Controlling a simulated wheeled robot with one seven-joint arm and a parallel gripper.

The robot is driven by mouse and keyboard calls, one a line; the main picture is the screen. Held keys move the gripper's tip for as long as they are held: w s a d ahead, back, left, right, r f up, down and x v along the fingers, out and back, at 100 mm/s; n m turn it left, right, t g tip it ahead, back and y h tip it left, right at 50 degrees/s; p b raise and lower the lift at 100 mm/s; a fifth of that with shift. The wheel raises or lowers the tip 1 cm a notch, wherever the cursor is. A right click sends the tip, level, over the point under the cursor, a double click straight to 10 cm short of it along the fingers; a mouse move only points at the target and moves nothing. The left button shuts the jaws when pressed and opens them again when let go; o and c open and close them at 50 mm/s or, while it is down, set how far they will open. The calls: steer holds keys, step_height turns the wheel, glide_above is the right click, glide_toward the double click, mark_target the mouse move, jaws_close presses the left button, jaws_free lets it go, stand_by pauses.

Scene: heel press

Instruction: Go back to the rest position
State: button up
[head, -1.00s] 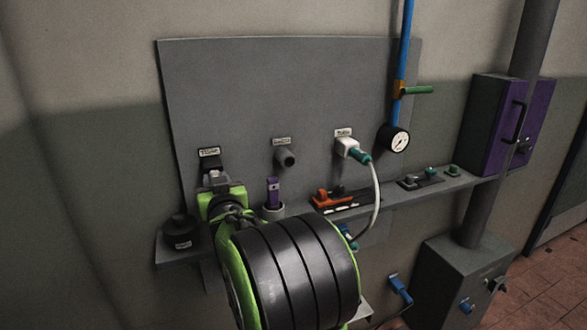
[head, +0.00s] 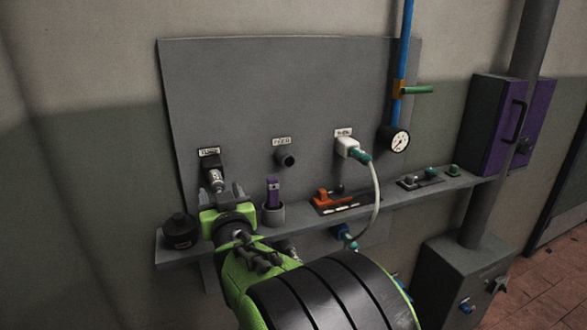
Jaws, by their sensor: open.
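My gripper (head: 222,191) is at the left of the grey wall panel (head: 240,90), just above the shelf. It is open, and its two dark fingers point up toward the left socket (head: 210,160). A silvery plug-like piece (head: 216,180) sits at that socket, just beyond the fingertips. I cannot tell whether the fingers touch it. My green and black arm comes up from the lower right and hides part of the shelf.
The shelf (head: 400,203) holds a black round knob (head: 180,231), a purple item in a cup (head: 273,195) and an orange-handled tool (head: 333,197). A white plug with cable (head: 352,148) sits in the right socket. A gauge (head: 393,139) and purple cabinet (head: 492,125) are farther right.

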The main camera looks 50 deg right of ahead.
steer(key=b+v, duration=0.1)
steer(key=v, duration=0.8)
